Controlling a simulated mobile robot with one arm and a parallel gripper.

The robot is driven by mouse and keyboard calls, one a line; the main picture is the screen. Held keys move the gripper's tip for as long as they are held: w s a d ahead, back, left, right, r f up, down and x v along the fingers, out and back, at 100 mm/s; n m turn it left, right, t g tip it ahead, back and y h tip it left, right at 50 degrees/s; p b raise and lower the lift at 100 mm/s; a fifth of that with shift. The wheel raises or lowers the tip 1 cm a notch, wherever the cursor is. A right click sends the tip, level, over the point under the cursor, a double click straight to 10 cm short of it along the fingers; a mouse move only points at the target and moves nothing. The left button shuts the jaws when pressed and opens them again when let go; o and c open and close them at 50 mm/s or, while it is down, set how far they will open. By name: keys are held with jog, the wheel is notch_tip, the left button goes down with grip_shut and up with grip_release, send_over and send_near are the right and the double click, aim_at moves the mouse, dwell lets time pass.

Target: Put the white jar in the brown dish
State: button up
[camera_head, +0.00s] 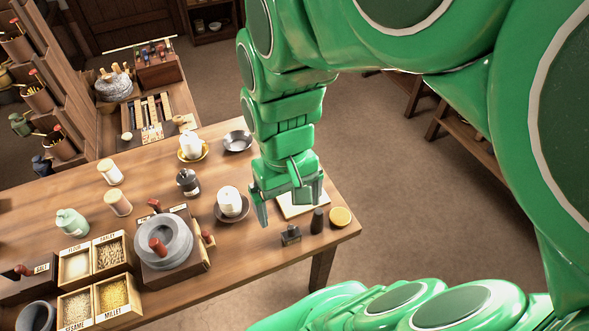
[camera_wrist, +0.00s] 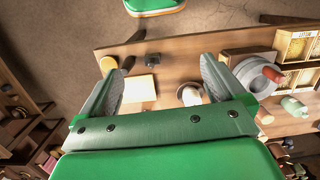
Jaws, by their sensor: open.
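A white jar (camera_head: 228,196) stands in a brown dish (camera_head: 233,217) near the middle of the table; both also show in the wrist view, the jar (camera_wrist: 190,95) partly beside my right finger there. Another white jar (camera_head: 190,145) sits on a yellow saucer (camera_head: 203,156) further back. My gripper (camera_head: 290,208) is open and empty, pointing down above the table's right end, to the right of the brown dish. In the wrist view its two fingers (camera_wrist: 160,65) are spread wide with nothing between them.
A pale board (camera_wrist: 139,88) lies below my gripper. A grey bowl (camera_head: 238,141), dark jar (camera_head: 188,182) and stone quern (camera_head: 165,243) are on the table.

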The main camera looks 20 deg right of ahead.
jog(key=s+d+r, duration=0.1)
jog(key=s+r, duration=0.1)
jog(key=s, duration=0.3)
jog(key=shift+s+d+r+m, duration=0.15)
jog(key=shift+s+d+m, duration=0.1)
jog(key=shift+s+m, duration=0.05)
